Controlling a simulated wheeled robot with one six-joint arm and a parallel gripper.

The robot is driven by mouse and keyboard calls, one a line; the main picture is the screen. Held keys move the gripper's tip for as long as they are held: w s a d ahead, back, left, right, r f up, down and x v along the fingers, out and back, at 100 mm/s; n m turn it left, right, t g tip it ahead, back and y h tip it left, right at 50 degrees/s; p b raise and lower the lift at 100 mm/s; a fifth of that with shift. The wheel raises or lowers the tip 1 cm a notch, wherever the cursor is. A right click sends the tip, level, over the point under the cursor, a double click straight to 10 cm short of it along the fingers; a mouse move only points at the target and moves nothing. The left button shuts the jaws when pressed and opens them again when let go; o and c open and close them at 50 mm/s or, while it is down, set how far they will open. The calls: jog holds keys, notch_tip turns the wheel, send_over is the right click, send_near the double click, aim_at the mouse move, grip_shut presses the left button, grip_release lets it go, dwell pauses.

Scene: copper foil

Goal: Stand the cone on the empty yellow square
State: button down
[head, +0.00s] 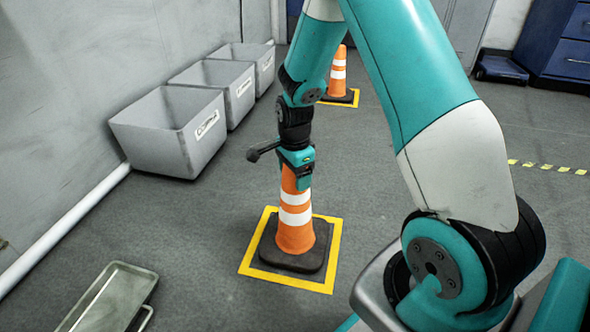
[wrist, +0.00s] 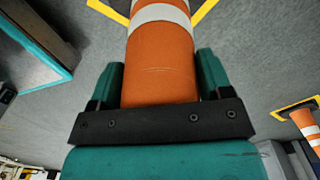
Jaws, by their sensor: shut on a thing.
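The orange cone (head: 295,237) with white bands and a black base stands upright at the centre of the head view. Its base appears to lie inside the yellow square (head: 337,252) outlined on the floor, with yellow showing all around. I cannot tell for certain that the base touches the floor. My gripper (head: 297,172) points down and is shut on the cone's upper part. In the wrist view the two teal fingers lie on either side of the cone (wrist: 158,70). The cone's tip is hidden by my gripper.
A second cone (head: 338,72) stands on another yellow square (head: 352,104) farther back, partly behind my arm. Grey bins (head: 165,140) line the left wall. A metal tray (head: 108,300) lies at the front left. A blue cabinet (head: 568,45) is at back right. Floor around the square is clear.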

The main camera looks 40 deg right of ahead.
jog(key=shift+w+f, duration=0.1)
jog(key=shift+f, duration=0.55)
jog(key=shift+r, duration=0.1)
jog(key=shift+c, duration=0.2)
grip_release()
jog(key=shift+f, duration=0.2)
jog(key=shift+r, duration=0.15)
